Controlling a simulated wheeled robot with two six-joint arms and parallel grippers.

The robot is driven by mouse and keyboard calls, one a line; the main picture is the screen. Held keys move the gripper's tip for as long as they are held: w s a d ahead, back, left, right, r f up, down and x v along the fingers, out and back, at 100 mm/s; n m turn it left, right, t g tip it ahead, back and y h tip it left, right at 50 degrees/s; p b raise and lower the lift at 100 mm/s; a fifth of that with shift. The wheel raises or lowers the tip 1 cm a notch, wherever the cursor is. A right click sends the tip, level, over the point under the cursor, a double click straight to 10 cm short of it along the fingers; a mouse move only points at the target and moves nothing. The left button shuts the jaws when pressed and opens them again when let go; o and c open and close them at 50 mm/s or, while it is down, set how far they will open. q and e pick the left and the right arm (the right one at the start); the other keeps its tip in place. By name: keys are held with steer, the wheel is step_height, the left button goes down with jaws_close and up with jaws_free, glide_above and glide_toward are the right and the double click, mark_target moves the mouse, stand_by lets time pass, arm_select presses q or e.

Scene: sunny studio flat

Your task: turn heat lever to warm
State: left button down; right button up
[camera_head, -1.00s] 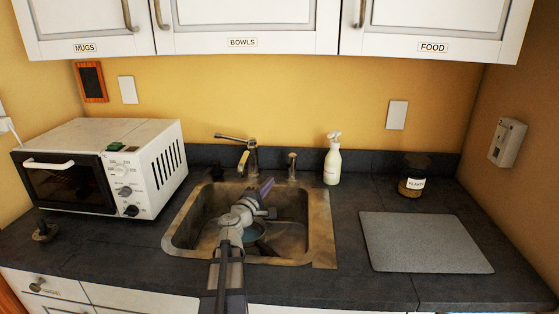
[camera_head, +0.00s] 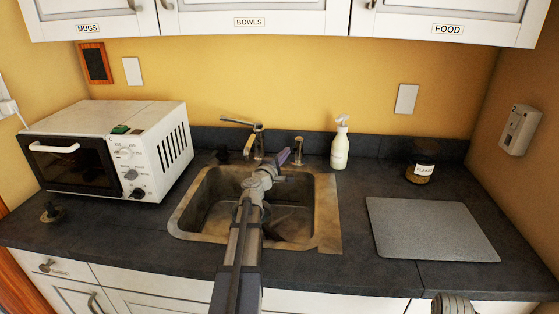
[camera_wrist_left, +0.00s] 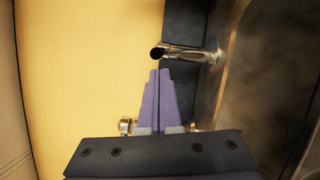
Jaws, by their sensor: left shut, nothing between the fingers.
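The metal tap (camera_head: 258,145) stands behind the sink, its long lever (camera_head: 237,122) pointing left. No lever marked heat or warm is readable, so I cannot tell for certain which control it is. The microwave (camera_head: 100,150) at the left has several front dials (camera_head: 130,174) with labels too small to read. My left gripper (camera_head: 291,154) is shut and empty above the sink's back edge, right of the tap, close in view to a short metal post (camera_head: 298,145). In the left wrist view its purple fingers (camera_wrist_left: 158,90) lie together below a chrome cylinder (camera_wrist_left: 188,53), apart from it.
The sink (camera_head: 195,215) lies below my left arm. A small dark object (camera_head: 51,213) is at the front left. Wall cabinets (camera_head: 255,22) hang above.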

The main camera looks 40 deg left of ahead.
mark_target(297, 145)
arm_select(q)
steer(key=shift+x, duration=0.9)
steer(key=shift+d, duration=0.1)
steer(key=shift+w+d+r, duration=0.1)
steer(key=shift+w+d, duration=0.25)
steer(key=shift+d, duration=0.5)
steer(key=shift+s, duration=0.1)
